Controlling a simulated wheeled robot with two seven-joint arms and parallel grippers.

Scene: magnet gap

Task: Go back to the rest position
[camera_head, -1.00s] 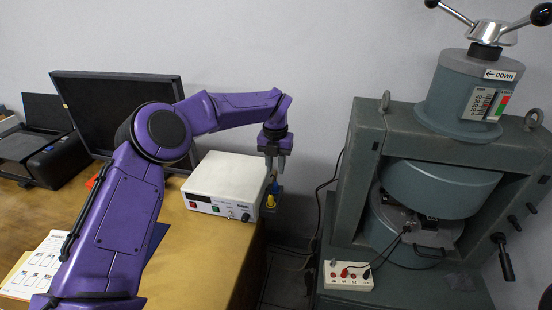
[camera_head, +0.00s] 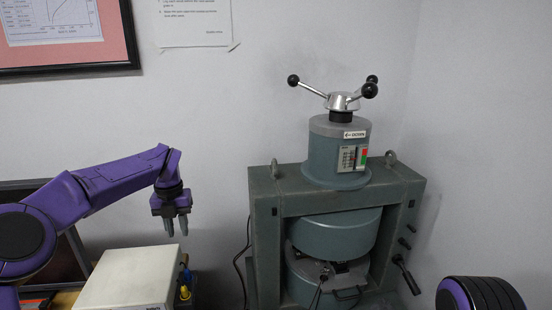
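My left gripper (camera_head: 177,224) hangs from the purple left arm, pointing down, above the back right part of the white instrument box (camera_head: 130,280). Its two grey fingers are a little apart, and I see nothing between them. A part of my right arm (camera_head: 481,294) shows at the bottom right. My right gripper is out of the picture.
The grey-green magnet (camera_head: 262,245) with its three-armed handle (camera_head: 341,101) stands right of the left gripper. Blue and yellow plugs (camera_head: 185,292) sit beside the box. A dark monitor (camera_head: 68,262) is behind my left arm. Open wall space lies between gripper and magnet.

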